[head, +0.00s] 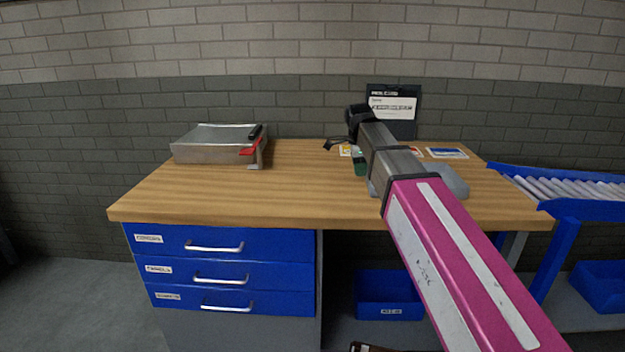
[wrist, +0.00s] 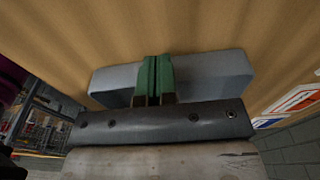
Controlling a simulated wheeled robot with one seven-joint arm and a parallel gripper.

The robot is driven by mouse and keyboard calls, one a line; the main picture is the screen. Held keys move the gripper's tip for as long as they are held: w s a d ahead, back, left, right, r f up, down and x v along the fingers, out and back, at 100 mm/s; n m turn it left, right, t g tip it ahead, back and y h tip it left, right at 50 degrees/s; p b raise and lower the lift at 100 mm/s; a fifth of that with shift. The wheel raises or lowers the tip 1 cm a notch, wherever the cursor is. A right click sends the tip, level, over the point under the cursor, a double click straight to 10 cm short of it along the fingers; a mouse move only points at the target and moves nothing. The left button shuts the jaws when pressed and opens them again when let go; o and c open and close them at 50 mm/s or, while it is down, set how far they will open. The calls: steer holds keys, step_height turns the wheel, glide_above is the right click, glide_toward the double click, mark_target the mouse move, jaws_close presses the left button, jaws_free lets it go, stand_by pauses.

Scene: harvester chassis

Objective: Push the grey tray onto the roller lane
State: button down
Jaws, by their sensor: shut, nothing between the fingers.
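The grey tray (head: 456,182) lies on the right part of the wooden bench top, largely hidden behind my arm in the head view. In the wrist view the grey tray (wrist: 215,73) spans the middle, just beyond my gripper. My gripper (head: 360,163) is low over the bench at the tray's left side, with green fingers. Its fingers (wrist: 154,65) are shut with nothing between them and overlap the tray in the wrist view; I cannot tell if they touch it. The roller lane (head: 555,187), grey rollers in a blue frame, adjoins the bench's right end.
A metal box (head: 210,146) with a red-and-black part stands at the bench's left. A dark board with a label (head: 392,108) stands at the back. Flat cards (head: 446,153) lie behind the tray. The bench's middle (head: 270,190) is clear.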

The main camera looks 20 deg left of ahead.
steer(key=shift+w+d+f, duration=0.2)
steer(key=shift+w+d, duration=0.75)
steer(key=shift+d, duration=2.95)
steer(key=shift+w+d+f, duration=0.15)
steer(key=shift+w+d, duration=0.75)
steer(key=shift+d, duration=2.95)
steer(key=shift+w+d+f, duration=0.2)
steer(key=shift+w+d, duration=0.75)
steer(key=shift+d, duration=2.95)
steer(key=shift+s+a, duration=0.2)
steer(key=shift+a, duration=0.55)
steer(key=shift+s+a, duration=0.15)
steer(key=shift+a, duration=0.55)
steer(key=shift+s+a, duration=0.2)
steer(key=shift+a, duration=0.55)
steer(key=shift+r, duration=0.1)
step_height(320, 180, up, 14)
